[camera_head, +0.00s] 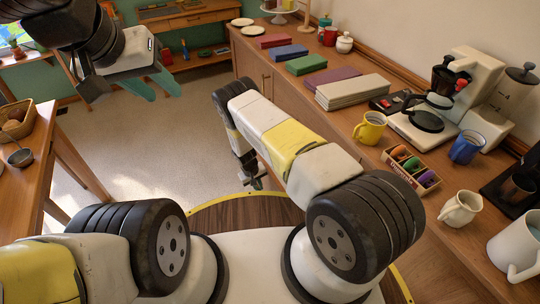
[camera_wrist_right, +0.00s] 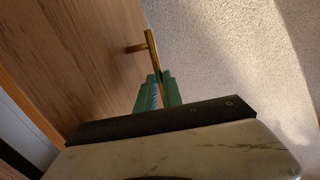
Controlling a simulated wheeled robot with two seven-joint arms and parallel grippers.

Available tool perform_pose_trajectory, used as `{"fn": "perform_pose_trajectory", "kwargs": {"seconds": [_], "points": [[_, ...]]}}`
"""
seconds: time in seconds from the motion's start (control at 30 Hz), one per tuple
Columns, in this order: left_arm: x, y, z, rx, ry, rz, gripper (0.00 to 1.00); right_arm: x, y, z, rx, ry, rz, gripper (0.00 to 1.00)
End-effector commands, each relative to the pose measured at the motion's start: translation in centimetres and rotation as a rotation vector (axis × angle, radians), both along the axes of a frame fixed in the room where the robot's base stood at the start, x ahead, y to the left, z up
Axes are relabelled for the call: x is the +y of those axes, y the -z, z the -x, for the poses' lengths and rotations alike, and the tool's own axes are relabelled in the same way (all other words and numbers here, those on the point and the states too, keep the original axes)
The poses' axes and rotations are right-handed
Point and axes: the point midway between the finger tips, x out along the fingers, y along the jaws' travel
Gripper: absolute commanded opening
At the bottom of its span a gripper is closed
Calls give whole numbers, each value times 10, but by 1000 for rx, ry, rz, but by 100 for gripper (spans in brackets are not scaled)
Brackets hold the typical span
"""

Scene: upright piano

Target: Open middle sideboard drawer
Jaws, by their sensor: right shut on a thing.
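The wooden sideboard (camera_head: 289,88) runs along the right wall in the head view; its front is mostly hidden behind my right arm. In the right wrist view a wooden front (camera_wrist_right: 85,55) carries a brass bar handle (camera_wrist_right: 151,47). The green fingers of my right gripper (camera_wrist_right: 155,90) are shut on the lower end of this handle. My right gripper also shows small and dark (camera_head: 254,184) beside the sideboard front in the head view. I cannot tell how far the drawer is out. My left gripper (camera_head: 148,86) is open and empty, high over the floor, away from the sideboard.
On the sideboard top are books (camera_head: 352,91), a coffee machine (camera_head: 432,115), a yellow mug (camera_head: 369,127), a blue mug (camera_head: 466,147) and a small box of colourful items (camera_head: 410,167). A wooden table (camera_head: 45,150) with a basket stands at left. The carpet (camera_head: 150,150) between is clear.

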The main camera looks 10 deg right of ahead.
Motion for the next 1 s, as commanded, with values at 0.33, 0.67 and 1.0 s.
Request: {"fn": "perform_pose_trajectory", "kwargs": {"seconds": [0.33, 0.67, 1.0], "points": [[0, 0, 0, 0, 0, 0, 36, 86, -1, 30, -1, -4, 1, 0], [0, 0, 0, 0, 0, 0, 36, 115, 0, 41, -1, 0, 1, 0], [0, 0, 0, 0, 0, 0, 36, 117, 0, 41, -2, 1, 0, 0]]}}
